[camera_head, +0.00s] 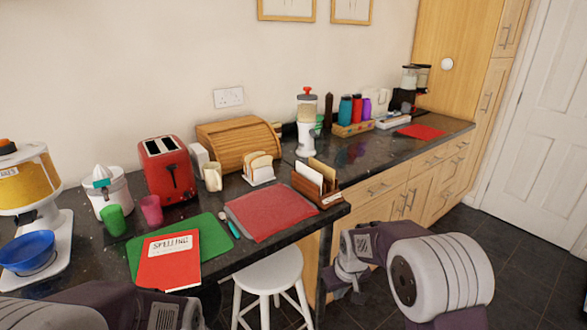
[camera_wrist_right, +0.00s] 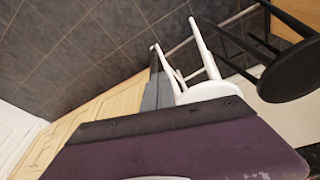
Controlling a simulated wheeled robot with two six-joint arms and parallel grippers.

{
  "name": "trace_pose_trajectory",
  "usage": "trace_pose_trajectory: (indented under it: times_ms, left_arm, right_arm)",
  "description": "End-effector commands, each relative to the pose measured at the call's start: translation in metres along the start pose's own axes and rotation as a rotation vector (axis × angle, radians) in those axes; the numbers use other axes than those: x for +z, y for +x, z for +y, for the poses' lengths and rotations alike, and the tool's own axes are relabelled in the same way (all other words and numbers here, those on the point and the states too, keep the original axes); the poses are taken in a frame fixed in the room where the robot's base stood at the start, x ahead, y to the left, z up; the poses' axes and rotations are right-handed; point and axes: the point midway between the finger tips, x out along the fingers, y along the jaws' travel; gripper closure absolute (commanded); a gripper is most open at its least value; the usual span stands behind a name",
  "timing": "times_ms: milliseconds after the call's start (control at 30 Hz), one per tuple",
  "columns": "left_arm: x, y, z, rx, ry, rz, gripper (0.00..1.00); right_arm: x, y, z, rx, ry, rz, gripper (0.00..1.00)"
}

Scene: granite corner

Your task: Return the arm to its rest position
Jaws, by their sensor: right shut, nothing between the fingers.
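My right arm comes in from the lower right in the head view, bent, with its gripper (camera_head: 338,284) low in front of the counter's near corner, above the floor. The gripper is shut and empty. In the wrist view its grey fingers (camera_wrist_right: 157,80) show together beyond the purple housing, with the floor and a white stool behind. Parts of my left arm show along the bottom left of the head view; its gripper is out of sight.
The dark counter (camera_head: 290,228) holds a red book (camera_head: 168,262), green board (camera_head: 207,240), red mat (camera_head: 270,209), toaster (camera_head: 167,168) and letter rack (camera_head: 316,183). A white stool (camera_head: 270,272) stands just left of my right gripper. Floor (camera_head: 520,265) at right is clear.

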Motion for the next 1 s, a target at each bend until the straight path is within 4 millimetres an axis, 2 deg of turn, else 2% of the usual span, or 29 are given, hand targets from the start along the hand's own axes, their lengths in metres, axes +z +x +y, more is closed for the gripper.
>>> trace_pose_trajectory:
  times_ms: [33, 100, 200, 267, 333, 400, 533, 1000]
  left_arm:
    - [-0.005, -0.051, 0.001, 0.000, 0.000, 0.000, 0.17]
    - [-0.008, -0.080, 0.002, 0.000, 0.000, 0.000, 0.17]
    - [-0.012, -0.115, 0.002, 0.000, 0.000, -0.001, 0.17]
    - [-0.013, -0.131, 0.003, 0.000, 0.000, -0.001, 0.17]
    - [-0.014, -0.134, 0.003, 0.000, 0.000, 0.000, 0.17]
    - [-0.013, -0.126, 0.002, 0.000, 0.000, -0.001, 0.17]
    - [-0.012, -0.124, 0.002, 0.000, 0.000, -0.002, 0.17]
    - [-0.013, -0.124, 0.002, 0.000, 0.000, -0.001, 0.17]
  right_arm:
    - [0.002, -0.068, 0.009, 0.006, 0.034, 0.007, 1.00]
    - [0.021, -0.114, 0.016, 0.012, 0.082, 0.008, 1.00]
    - [0.054, -0.167, 0.020, 0.017, 0.151, -0.003, 1.00]
    - [0.080, -0.188, 0.018, 0.018, 0.191, -0.018, 1.00]
    - [0.112, -0.193, 0.012, 0.015, 0.232, -0.049, 1.00]
    - [0.142, -0.182, 0.003, 0.008, 0.260, -0.087, 1.00]
    - [0.174, -0.172, -0.006, 0.000, 0.296, -0.149, 1.00]
    - [0.175, -0.171, -0.006, 0.003, 0.335, -0.146, 1.00]
